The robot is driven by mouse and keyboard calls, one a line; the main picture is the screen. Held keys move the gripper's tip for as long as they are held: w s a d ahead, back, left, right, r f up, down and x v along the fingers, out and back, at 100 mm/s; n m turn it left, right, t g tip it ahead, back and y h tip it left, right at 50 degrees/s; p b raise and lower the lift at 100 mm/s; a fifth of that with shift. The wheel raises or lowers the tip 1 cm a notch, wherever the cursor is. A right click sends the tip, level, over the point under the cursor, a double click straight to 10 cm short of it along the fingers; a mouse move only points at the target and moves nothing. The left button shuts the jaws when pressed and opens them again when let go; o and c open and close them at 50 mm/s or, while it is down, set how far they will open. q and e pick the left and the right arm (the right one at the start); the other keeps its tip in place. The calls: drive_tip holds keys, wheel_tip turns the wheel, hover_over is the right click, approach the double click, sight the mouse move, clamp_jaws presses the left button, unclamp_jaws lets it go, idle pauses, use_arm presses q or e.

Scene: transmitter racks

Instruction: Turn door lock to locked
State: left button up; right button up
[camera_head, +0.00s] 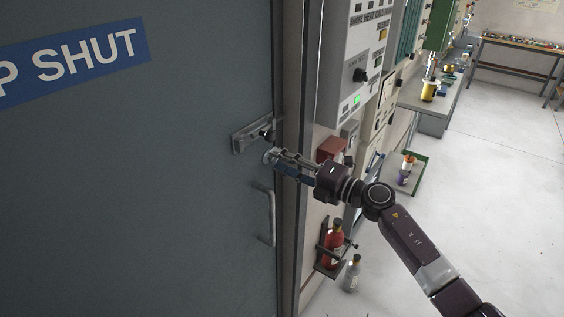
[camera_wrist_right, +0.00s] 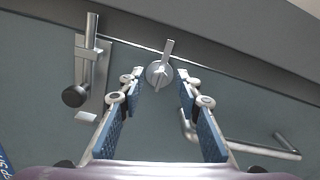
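The door lock is a small round silver turn-knob with a flat lever. It shows in the right wrist view (camera_wrist_right: 157,73) on the grey door, its lever pointing up and slightly right in that view. In the head view the lock (camera_head: 268,157) is small and partly hidden at my right gripper's tips. My right gripper (camera_head: 276,161) reaches in from the right; in the wrist view its blue-padded fingers (camera_wrist_right: 160,82) are open on either side of the lock. I cannot tell whether they touch it. My left gripper is not in view.
A sliding bolt (camera_head: 250,134) sits on the door just above the lock, and a bar handle (camera_head: 266,214) is below it. The door frame and control panels (camera_head: 355,70) stand close on the right. A red extinguisher (camera_head: 333,245) is lower right. Open floor (camera_head: 500,170) lies beyond.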

drive_tip(key=shift+s+d, duration=0.15)
drive_tip(key=v, duration=1.1)
drive_tip(key=shift+s+d, duration=0.15)
drive_tip(key=shift+d, duration=0.1)
